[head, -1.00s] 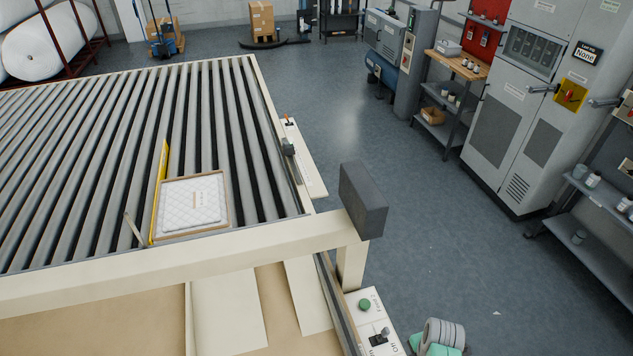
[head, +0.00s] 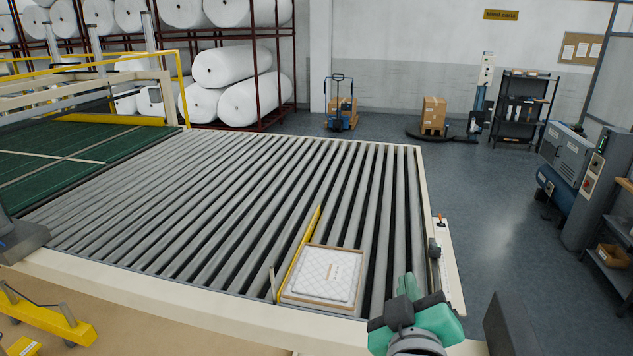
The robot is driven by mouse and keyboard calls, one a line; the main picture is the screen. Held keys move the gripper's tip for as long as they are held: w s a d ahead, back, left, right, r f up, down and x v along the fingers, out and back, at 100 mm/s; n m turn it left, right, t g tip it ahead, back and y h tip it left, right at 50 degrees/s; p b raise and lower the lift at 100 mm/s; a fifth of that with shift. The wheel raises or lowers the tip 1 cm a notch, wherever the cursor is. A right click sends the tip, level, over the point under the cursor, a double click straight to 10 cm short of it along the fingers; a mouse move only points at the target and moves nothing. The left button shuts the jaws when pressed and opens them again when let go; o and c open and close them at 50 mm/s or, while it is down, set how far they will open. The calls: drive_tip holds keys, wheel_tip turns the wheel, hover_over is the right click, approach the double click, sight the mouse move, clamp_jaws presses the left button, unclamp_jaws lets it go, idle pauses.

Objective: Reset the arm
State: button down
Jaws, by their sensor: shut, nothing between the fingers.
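The end of my arm shows at the bottom right of the head view, with green, dark grey and light grey parts. My gripper (head: 406,290) is at this end, in front of the near right corner of the roller table (head: 235,205). It is shut and I see nothing held in it. The fingertips are hard to make out. The lower part of the arm is cut off by the frame.
A wooden-framed tray (head: 283,296) with a white quilted pad (head: 327,272) lies on the rollers, left of my gripper, beside a yellow strip (head: 303,243). A dark block (head: 508,325) stands at the lower right. The floor (head: 480,215) beyond the table's right side is open.

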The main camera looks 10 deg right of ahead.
drive_tip(key=s+a+r+m+t+y, duration=0.2)
drive_tip(key=s+a+r+t, duration=0.2)
drive_tip(key=s+a+r, duration=0.4)
drive_tip(key=s+a+r+m+t+y, duration=0.2)
drive_tip(key=s+a+r+t+y, duration=0.1)
drive_tip(key=s+a+r, duration=0.5)
drive_tip(key=a+r+t, duration=0.1)
drive_tip(key=a+r, duration=0.2)
drive_tip(key=r, duration=0.3)
drive_tip(key=shift+a+t+y, duration=0.3)
drive_tip(key=shift+t, duration=0.1)
drive_tip(key=shift+s+r, duration=0.1)
